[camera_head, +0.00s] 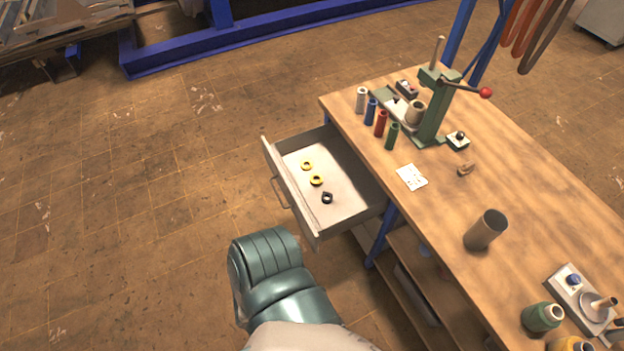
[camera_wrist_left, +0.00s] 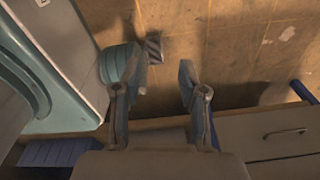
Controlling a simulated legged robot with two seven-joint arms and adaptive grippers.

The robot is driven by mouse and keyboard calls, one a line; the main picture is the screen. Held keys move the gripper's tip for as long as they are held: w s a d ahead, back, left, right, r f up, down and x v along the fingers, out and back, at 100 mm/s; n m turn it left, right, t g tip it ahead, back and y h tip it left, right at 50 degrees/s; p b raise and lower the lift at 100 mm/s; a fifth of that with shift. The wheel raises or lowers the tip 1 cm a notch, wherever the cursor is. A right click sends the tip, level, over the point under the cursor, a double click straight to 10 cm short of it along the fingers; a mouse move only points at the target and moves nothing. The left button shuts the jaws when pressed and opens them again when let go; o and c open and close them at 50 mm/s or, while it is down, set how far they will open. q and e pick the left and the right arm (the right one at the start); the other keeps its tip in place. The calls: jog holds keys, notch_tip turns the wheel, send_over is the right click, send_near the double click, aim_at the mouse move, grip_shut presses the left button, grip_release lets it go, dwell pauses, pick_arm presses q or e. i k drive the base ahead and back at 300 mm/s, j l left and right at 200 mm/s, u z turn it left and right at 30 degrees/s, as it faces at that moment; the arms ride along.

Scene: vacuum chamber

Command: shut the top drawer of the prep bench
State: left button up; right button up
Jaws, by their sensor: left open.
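The prep bench (camera_head: 480,130) has a wooden top and stands at the right in the head view. Its grey top drawer (camera_head: 290,195) is pulled well out to the left, with its handle (camera_head: 280,192) on the outer face. My right gripper is not in view.
A lower shelf (camera_head: 400,275) lies beneath the top. The tiled floor left of the drawer is clear.

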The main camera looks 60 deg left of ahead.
aim_at(358, 198)
jog(key=u, duration=2.35)
